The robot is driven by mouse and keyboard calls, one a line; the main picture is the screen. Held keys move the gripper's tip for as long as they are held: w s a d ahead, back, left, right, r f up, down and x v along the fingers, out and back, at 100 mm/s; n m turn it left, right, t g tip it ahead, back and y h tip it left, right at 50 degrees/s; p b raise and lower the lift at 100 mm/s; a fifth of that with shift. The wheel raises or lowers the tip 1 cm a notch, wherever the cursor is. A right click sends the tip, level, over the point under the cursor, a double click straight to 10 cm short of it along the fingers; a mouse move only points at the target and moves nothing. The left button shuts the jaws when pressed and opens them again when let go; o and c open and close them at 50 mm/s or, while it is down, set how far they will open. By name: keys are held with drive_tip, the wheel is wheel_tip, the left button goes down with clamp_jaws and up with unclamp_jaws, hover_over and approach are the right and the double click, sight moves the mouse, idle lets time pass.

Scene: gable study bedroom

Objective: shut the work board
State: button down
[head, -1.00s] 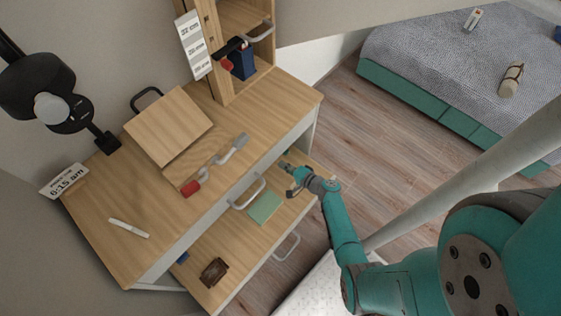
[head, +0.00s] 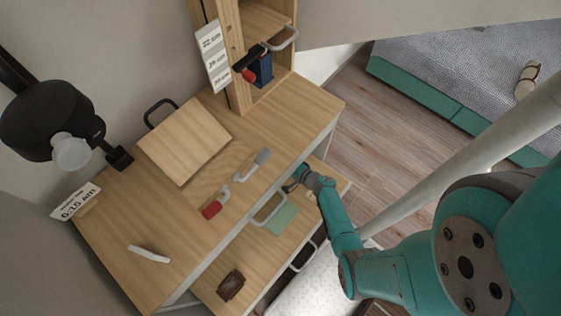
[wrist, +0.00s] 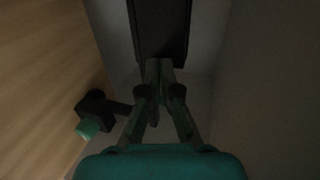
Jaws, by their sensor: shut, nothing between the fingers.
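My gripper (head: 289,186) is low at the desk's front edge, over or beside the panel's far right part; contact cannot be told. In the dim wrist view its fingers (wrist: 165,68) are together and empty, close below a dark slab (wrist: 162,28).
On the desk top (head: 120,210) are a tilted wooden board (head: 185,140), a red-handled tool (head: 215,203), a white marker (head: 149,253) and a black lamp (head: 50,120). A shelf unit (head: 240,60) stands behind. A grey handle (head: 268,210) juts from the desk front.

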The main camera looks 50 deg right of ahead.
drive_tip(key=shift+w, duration=0.1)
drive_tip(key=w, duration=0.4)
drive_tip(key=shift+w+a, duration=0.1)
drive_tip(key=shift+w, duration=0.15)
drive_tip(key=shift+s, duration=0.1)
